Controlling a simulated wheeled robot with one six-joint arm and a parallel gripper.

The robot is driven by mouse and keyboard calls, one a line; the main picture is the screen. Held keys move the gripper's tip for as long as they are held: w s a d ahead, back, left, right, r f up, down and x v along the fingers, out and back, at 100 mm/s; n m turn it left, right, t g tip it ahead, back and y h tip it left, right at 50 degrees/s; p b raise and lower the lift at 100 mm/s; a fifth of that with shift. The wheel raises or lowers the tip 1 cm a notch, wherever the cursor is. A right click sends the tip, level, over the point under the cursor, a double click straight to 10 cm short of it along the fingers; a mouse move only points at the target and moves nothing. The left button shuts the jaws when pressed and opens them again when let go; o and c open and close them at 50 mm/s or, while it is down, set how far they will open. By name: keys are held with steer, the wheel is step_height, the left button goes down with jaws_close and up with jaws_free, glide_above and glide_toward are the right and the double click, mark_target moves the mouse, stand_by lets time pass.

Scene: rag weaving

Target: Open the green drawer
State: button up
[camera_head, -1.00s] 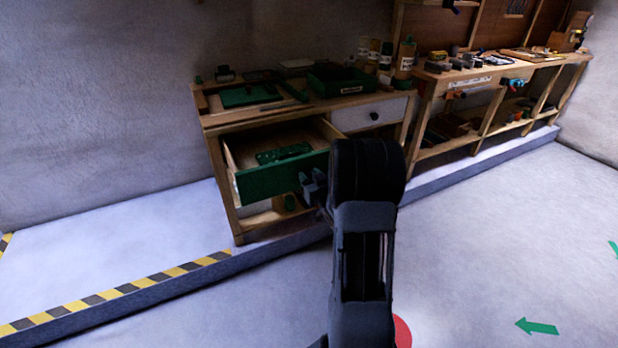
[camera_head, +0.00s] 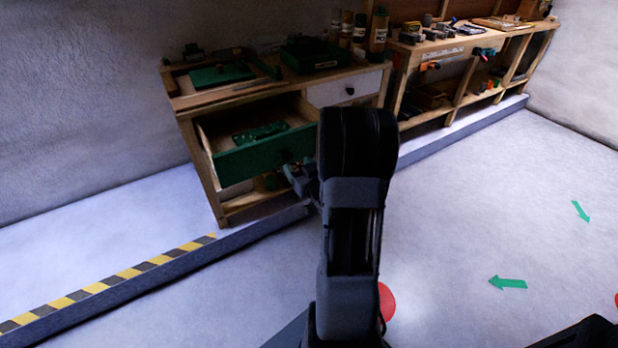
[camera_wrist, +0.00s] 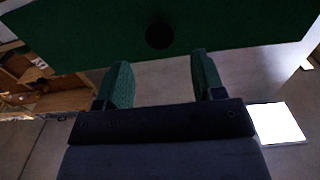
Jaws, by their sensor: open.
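The green drawer (camera_head: 250,157) is pulled out of the left wooden bench, and its inside shows. A green object (camera_head: 260,132) lies in it. In the wrist view the green drawer front (camera_wrist: 85,35) fills the top, with a dark round knob (camera_wrist: 160,34) in its middle. My gripper (camera_wrist: 160,80) is open, its two green-padded fingers apart and nothing between them. The knob is beyond the fingertips, apart from them. In the head view my gripper (camera_head: 300,175) is by the drawer front's right end, partly hidden by my arm.
A white drawer (camera_head: 345,89) is shut to the right of the green one. Bottles and a green box (camera_head: 315,55) stand on the bench top. A raised ledge with a striped edge (camera_head: 120,280) runs in front.

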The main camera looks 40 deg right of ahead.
steer(key=s+p, duration=0.5)
steer(key=s, duration=0.2)
steer(key=shift+a+p, duration=0.3)
steer(key=shift+a, duration=0.15)
